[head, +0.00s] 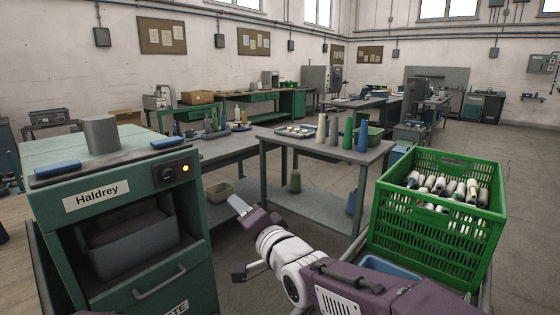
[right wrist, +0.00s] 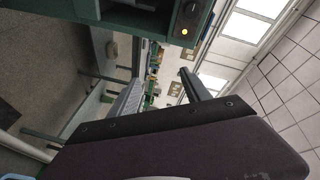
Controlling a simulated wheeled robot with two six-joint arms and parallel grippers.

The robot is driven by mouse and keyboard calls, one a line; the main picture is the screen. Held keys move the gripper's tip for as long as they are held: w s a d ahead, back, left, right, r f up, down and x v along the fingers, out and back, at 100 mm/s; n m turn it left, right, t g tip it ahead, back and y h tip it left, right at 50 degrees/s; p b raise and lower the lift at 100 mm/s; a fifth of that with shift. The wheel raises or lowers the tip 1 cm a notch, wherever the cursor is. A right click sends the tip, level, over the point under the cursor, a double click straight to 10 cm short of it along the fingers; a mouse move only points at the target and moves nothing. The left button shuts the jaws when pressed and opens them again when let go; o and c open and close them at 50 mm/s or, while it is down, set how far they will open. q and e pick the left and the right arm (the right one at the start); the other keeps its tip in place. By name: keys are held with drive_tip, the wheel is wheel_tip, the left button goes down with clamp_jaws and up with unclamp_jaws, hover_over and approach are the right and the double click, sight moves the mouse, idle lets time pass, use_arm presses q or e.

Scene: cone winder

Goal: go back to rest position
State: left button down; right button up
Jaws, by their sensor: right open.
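My right gripper (head: 234,237) reaches in from the lower right of the head view, in front of the green Haldrey machine (head: 130,205). Its two fingers are spread apart with nothing between them. In the right wrist view the open fingers of this gripper (right wrist: 160,80) also show empty, with the room lying sideways behind them. It touches nothing that I can see. My left gripper is not in the head view.
A green crate (head: 435,240) of yarn cones stands at the right, close to my right arm. A grey table (head: 325,147) with large cones and a tray stands ahead. Floor at the far right is clear.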

drive_tip(key=d+f+m+g+h, duration=0.1)
drive_tip(key=d+f+g+h, duration=0.45)
drive_tip(key=d+f, duration=1.35)
drive_tip(key=s+d+f+n+g+h, duration=0.1)
drive_tip(key=s+d+f+n+g, duration=0.15)
drive_tip(key=s+f, duration=0.4)
drive_tip(key=s+d+f+n+g+h, duration=0.1)
drive_tip(key=s+d+f+n+g, duration=0.15)
drive_tip(key=s, duration=0.65)
drive_tip(key=s+d+f+n+g+h, duration=0.1)
drive_tip(key=s+d+f+n+g, duration=0.15)
drive_tip(key=s+f, duration=0.35)
wheel_tip(320, 180, up, 27)
drive_tip(key=p, duration=2.5)
drive_tip(key=shift+s+a+f, duration=0.2)
drive_tip(key=shift+s+a, duration=0.1)
drive_tip(key=shift+s, duration=0.05)
